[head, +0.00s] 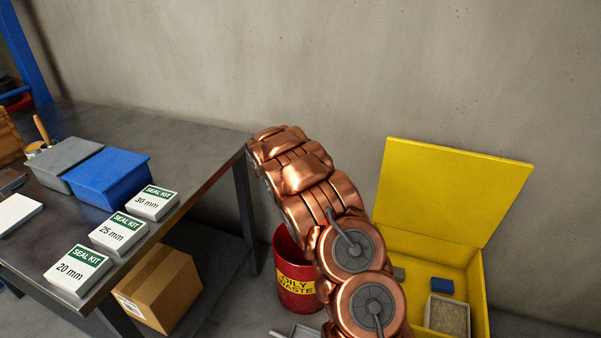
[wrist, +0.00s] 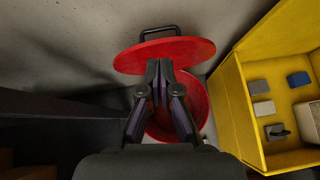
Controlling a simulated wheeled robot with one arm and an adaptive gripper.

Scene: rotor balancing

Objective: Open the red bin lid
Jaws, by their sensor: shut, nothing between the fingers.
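The red bin (head: 296,290) labelled "OILY WASTE" stands on the floor, partly hidden by my arm in the head view. Its round body and open mouth (wrist: 197,100) show in the wrist view. The red lid (wrist: 190,50) is swung up and away from the mouth, with a black handle (wrist: 158,33) at its far edge. My gripper (wrist: 160,64) is shut and empty, its fingertips over the lid's near part in the picture. I cannot tell whether they touch it. In the head view my arm hides the gripper and the lid.
A yellow box with its lid up (head: 455,190) stands right of the bin, holding several small items. A dark workbench (head: 175,130) on the left carries seal kit boxes (head: 152,203) and a blue box (head: 108,178). A cardboard box (head: 160,290) sits under it. A grey wall is behind.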

